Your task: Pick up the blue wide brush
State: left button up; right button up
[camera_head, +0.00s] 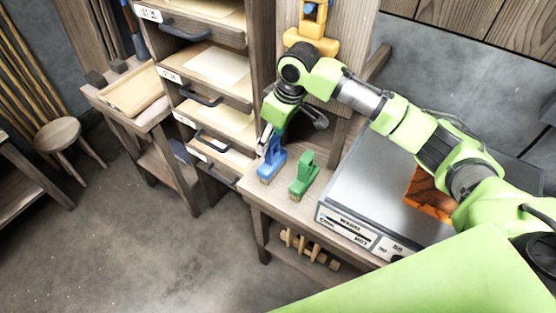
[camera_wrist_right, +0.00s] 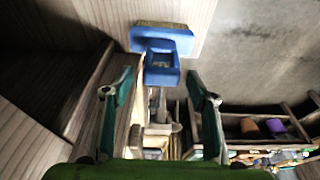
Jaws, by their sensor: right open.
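The blue wide brush (camera_head: 271,160) stands on the wooden bench top near its left edge in the head view. In the right wrist view the blue brush (camera_wrist_right: 162,45) is at the top centre, ahead of the fingers, with its pale bristles uppermost. My right gripper (camera_head: 267,139) is at the brush's upper end in the head view. In the wrist view its two fingers (camera_wrist_right: 160,93) are spread apart, with the brush's near end just beyond and between their tips. Whether they touch it I cannot tell. My left gripper is not in view.
A green brush (camera_head: 302,176) stands close to the right of the blue one. A grey metal box with a labelled front (camera_head: 346,228) is further right. A drawer cabinet (camera_head: 209,75) rises behind on the left. Open floor (camera_head: 130,255) lies left of the bench.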

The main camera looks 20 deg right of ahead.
aim_at(272, 157)
jog(key=x, duration=0.1)
jog(key=p+x, duration=0.1)
jog(key=x, duration=0.3)
jog(key=shift+s+d+f, duration=0.15)
jog(key=shift+s+f, duration=0.05)
jog(key=shift+f, duration=0.35)
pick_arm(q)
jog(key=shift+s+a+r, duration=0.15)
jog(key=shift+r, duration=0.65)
pick_arm(e)
jog(key=c, duration=1.3)
